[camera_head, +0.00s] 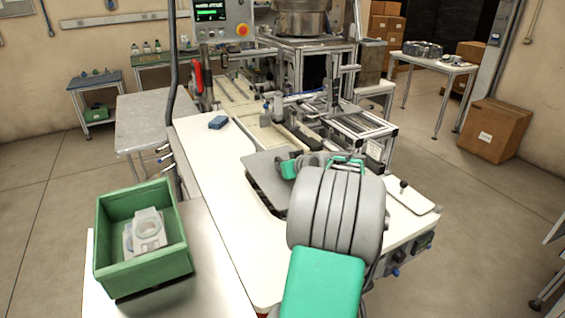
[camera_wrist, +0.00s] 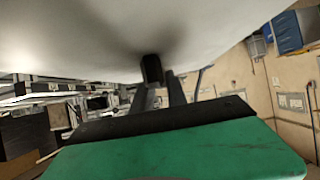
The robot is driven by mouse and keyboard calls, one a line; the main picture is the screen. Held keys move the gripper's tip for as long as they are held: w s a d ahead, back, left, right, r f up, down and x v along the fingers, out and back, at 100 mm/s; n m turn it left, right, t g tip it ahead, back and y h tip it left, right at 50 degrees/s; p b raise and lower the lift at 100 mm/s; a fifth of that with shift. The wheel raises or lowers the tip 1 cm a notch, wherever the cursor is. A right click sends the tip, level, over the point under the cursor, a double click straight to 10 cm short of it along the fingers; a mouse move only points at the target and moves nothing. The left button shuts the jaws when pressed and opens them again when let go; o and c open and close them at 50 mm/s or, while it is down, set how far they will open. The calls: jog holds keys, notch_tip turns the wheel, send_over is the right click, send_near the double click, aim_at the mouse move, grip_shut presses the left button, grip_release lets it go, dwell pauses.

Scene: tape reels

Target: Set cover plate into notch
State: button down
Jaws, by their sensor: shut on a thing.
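The cover plate (camera_head: 267,163), flat and grey, lies in front of my gripper (camera_head: 290,168) in the head view. In the wrist view the plate's pale face (camera_wrist: 150,35) fills the top. My fingers (camera_wrist: 160,90) are shut on a small dark grip piece (camera_wrist: 152,68) at the plate. A dark recess in the white worktop, seemingly the notch (camera_head: 264,198), shows along the plate's near edge. My wrist and arm hide the plate's right side. I cannot tell whether the plate touches the worktop.
The white worktop (camera_head: 215,185) is clear left of the plate, except for a blue block (camera_head: 218,122). A green bin (camera_head: 145,275) with pale parts stands at left. A white panel with a black knob (camera_head: 415,196) lies at right. Machine rails (camera_head: 345,125) stand behind.

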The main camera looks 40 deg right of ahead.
jog(key=shift+f+b, duration=0.75)
jog(key=shift+f, duration=1.25)
jog(key=shift+f+b, duration=1.15)
jog(key=shift+f, duration=0.1)
jog(key=c, duration=1.6)
grip_release()
jog(key=o, duration=0.3)
jog(key=shift+o, duration=0.2)
jog(key=shift+a, duration=0.1)
jog(key=shift+f, duration=0.15)
jog(key=b+v, duration=0.1)
jog(key=v, duration=0.7)
